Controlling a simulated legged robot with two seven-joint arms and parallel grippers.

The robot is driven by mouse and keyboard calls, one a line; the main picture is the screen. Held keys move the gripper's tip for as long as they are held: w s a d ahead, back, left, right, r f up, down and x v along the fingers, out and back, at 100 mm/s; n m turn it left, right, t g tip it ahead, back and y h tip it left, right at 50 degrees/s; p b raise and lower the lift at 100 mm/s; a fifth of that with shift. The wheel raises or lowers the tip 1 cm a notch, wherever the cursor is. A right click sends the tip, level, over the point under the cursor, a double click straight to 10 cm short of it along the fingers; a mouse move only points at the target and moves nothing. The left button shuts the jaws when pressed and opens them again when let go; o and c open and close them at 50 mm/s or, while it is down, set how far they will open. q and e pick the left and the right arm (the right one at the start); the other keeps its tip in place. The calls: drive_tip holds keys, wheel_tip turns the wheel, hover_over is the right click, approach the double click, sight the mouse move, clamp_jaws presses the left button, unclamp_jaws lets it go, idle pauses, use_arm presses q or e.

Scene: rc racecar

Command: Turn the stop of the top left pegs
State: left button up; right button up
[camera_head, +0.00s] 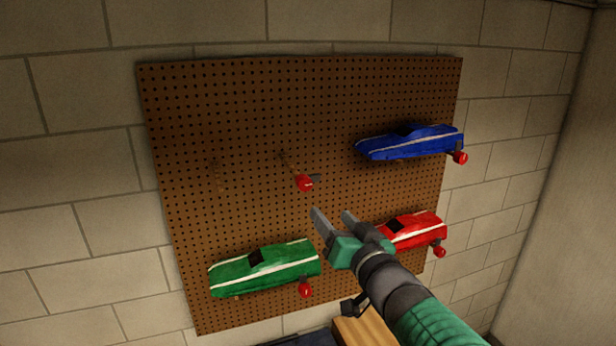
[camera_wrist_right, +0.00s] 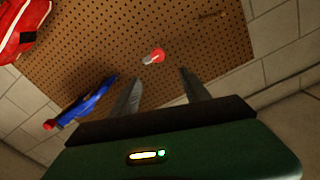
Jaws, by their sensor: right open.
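The top left pegs stick out of the brown pegboard (camera_head: 240,110) and hold no car. The left one is a thin plain peg (camera_head: 218,178). In the right wrist view the red stop (camera_wrist_right: 154,56) shows beyond the gap between the two fingers (camera_wrist_right: 160,80). My left gripper is not in view.
A blue car (camera_head: 410,143) hangs at the top right, a red car (camera_head: 415,230) below it, partly behind my right arm, and a green car (camera_head: 265,268) at the bottom left. Each has a red stop at its right. A wooden block (camera_head: 360,332) stands below the board.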

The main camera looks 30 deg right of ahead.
sight(306, 186)
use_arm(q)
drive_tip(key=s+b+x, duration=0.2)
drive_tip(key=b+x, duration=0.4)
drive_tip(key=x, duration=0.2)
use_arm(e)
drive_tip(key=p+x, duration=0.1)
drive_tip(key=x, duration=0.4)
drive_tip(key=p+x, duration=0.1)
drive_tip(key=x, duration=0.5)
drive_tip(key=d+p+x, duration=0.1)
drive_tip(key=p+x, duration=0.1)
drive_tip(key=x, duration=0.3)
drive_tip(key=shift+w+f, duration=0.1)
drive_tip(key=shift+f, duration=0.2)
drive_tip(key=shift+w, duration=0.35)
drive_tip(key=shift+s+a+r, duration=0.15)
drive_tip(key=shift+s+a, duration=0.05)
drive_tip(key=shift+a, duration=0.2)
drive_tip(key=shift+w, duration=0.1)
drive_tip(key=c, duration=0.4)
drive_tip(key=shift+d, duration=0.35)
drive_tip(key=c, duration=0.7)
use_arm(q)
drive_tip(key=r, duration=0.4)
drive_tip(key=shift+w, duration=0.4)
use_arm(e)
drive_tip(key=shift+a, duration=0.1)
clamp_jaws()
